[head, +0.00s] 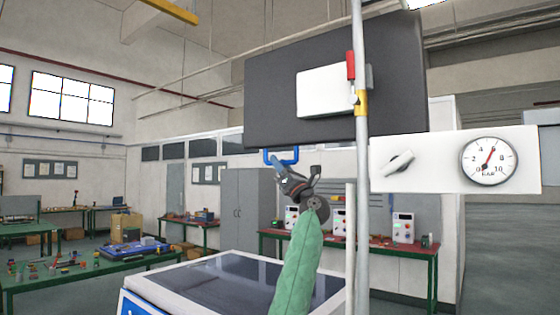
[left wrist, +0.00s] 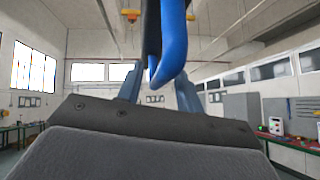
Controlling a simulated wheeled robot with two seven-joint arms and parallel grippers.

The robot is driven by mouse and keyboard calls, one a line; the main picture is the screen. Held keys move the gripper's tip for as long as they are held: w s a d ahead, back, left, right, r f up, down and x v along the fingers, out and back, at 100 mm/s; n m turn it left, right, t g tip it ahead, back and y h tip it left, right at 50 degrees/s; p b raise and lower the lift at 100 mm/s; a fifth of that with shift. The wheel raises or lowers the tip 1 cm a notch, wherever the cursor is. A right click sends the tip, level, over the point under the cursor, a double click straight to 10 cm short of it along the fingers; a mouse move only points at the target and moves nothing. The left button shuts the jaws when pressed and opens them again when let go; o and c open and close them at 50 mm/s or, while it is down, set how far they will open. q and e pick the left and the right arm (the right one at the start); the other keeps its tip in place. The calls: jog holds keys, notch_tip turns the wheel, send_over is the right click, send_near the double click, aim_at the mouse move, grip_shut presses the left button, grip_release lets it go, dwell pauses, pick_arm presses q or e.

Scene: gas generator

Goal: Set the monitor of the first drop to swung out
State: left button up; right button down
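The monitor (head: 275,95) is a large dark panel at the upper middle of the head view, beside a vertical grey pole (head: 362,220). A white box is fixed to its face. A blue handle (head: 291,161) hangs from its lower edge. My left gripper (head: 277,163) reaches up from below to the left part of this handle. In the left wrist view, the blue handle (left wrist: 172,55) shows between the two fingers of the left gripper (left wrist: 158,85), with gaps beside it, so the fingers look open around it. My right gripper is not in view.
A white panel with a pressure gauge (head: 488,158) and a lever (head: 399,163) stands right of the pole. Red and yellow parts (head: 351,66) sit on the pole side. A white-framed, dark-topped unit (head: 180,283) lies below. Green workbenches stand further back.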

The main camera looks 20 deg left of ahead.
pick_arm(q)
jog(key=shift+w+a+r, duration=0.1)
jog(key=shift+a+r, duration=0.1)
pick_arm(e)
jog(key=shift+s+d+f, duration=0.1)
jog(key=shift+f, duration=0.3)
pick_arm(q)
grip_shut()
